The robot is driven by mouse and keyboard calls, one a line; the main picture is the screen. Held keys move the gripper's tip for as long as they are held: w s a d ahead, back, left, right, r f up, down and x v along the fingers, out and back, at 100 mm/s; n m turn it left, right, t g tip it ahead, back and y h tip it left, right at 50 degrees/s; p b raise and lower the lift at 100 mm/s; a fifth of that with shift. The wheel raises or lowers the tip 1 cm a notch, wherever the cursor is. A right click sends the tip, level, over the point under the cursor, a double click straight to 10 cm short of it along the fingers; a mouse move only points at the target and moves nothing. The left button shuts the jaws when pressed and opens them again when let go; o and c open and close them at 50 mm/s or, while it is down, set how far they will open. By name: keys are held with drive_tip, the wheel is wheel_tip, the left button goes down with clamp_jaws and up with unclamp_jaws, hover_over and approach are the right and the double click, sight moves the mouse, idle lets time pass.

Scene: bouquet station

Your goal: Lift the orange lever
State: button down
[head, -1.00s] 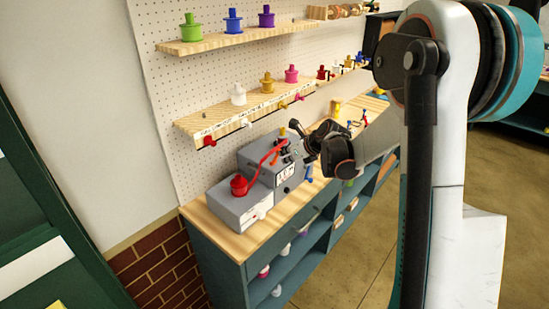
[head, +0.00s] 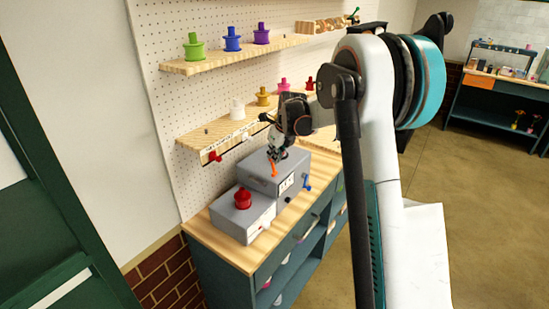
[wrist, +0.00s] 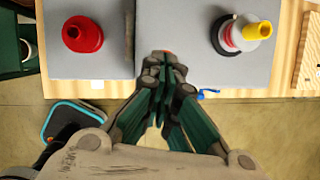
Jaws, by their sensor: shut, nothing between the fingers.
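The orange lever (head: 273,168) stands at the larger grey box (head: 262,180), right below my gripper (head: 275,156) in the head view. My gripper points down, with its fingers shut and nothing between them. In the wrist view, my gripper (wrist: 163,66) has its fingertips together over the grey boxes. A small orange bit of the lever (wrist: 165,51) shows just past the tips; the rest is hidden by the fingers. I cannot tell whether the fingers touch it.
A red spool (head: 242,198) stands on the smaller grey box (head: 240,222). A blue lever (head: 308,184) sticks out at the larger box's right side. The wrist view shows a yellow-topped knob (wrist: 257,30) on the right. A shelf with spools (head: 222,138) hangs behind.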

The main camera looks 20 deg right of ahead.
drive_tip(key=shift+r, duration=0.15)
drive_tip(key=shift+r+p, duration=0.4)
drive_tip(key=shift+r, duration=0.3)
